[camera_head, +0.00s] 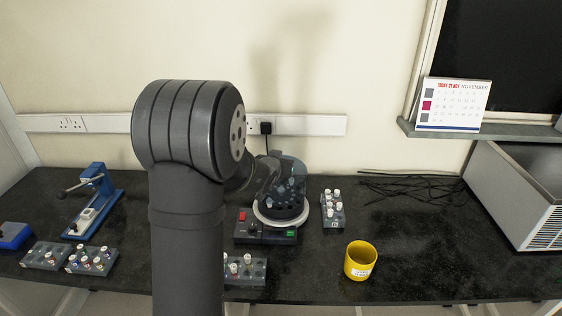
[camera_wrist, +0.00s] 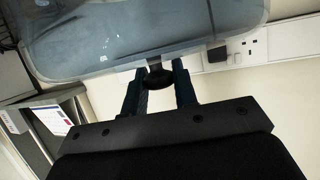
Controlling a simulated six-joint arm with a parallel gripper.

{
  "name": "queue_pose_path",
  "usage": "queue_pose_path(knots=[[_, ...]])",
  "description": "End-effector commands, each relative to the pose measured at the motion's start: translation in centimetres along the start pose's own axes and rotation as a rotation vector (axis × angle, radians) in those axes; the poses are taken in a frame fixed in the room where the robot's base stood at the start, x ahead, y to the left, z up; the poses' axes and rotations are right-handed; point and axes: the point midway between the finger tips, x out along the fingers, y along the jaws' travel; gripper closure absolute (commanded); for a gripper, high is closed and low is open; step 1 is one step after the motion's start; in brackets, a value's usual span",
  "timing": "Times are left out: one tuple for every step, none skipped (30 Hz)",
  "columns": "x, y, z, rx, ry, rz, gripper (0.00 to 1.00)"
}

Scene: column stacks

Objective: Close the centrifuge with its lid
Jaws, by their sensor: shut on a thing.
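The centrifuge (camera_head: 265,231) stands on the dark bench, with a dark base, a red switch, a green display and a pale ring around its dark rotor. Its clear bluish lid (camera_head: 292,166) is over the rotor area in the head view; I cannot tell whether it touches the ring. In the wrist view the lid (camera_wrist: 140,30) fills the top. My gripper (camera_wrist: 158,70) is shut on the lid's black knob (camera_wrist: 158,78), between the two dark fingers. In the head view my arm hides part of the lid and the gripper's fingers are hard to make out.
A rack of white-capped tubes (camera_head: 332,208) stands close right of the centrifuge, another rack (camera_head: 245,270) in front. A yellow cup (camera_head: 360,260) is at front right. Black cables (camera_head: 410,187) lie behind. A blue device (camera_head: 93,200) and more racks (camera_head: 92,260) are left. A wall socket strip (camera_head: 310,125) runs behind.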

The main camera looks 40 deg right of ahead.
Motion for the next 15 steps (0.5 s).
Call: queue_pose_path(knots=[[0.00,0.00,-0.04,0.000,0.001,0.000,1.00],[0.00,0.00,-0.03,0.000,0.001,0.000,1.00],[0.00,0.00,-0.03,0.000,0.001,0.000,1.00],[0.00,0.00,-0.04,0.000,0.001,0.000,1.00],[0.00,0.00,-0.04,0.000,0.001,0.000,1.00],[0.00,0.00,-0.03,0.000,0.001,0.000,1.00],[0.00,0.00,-0.02,0.000,0.001,0.000,1.00],[0.01,0.00,-0.01,0.000,0.001,0.000,1.00],[0.02,0.00,0.03,0.000,0.001,0.000,1.00],[0.04,0.00,0.06,0.000,0.001,0.000,1.00],[0.05,0.00,0.10,0.000,0.000,0.000,1.00],[0.08,0.00,0.16,0.000,0.001,0.000,1.00],[0.10,0.00,0.21,0.000,0.001,0.000,1.00],[0.12,0.00,0.27,-0.001,0.001,0.000,1.00],[0.15,0.01,0.34,-0.001,0.001,0.000,1.00]])
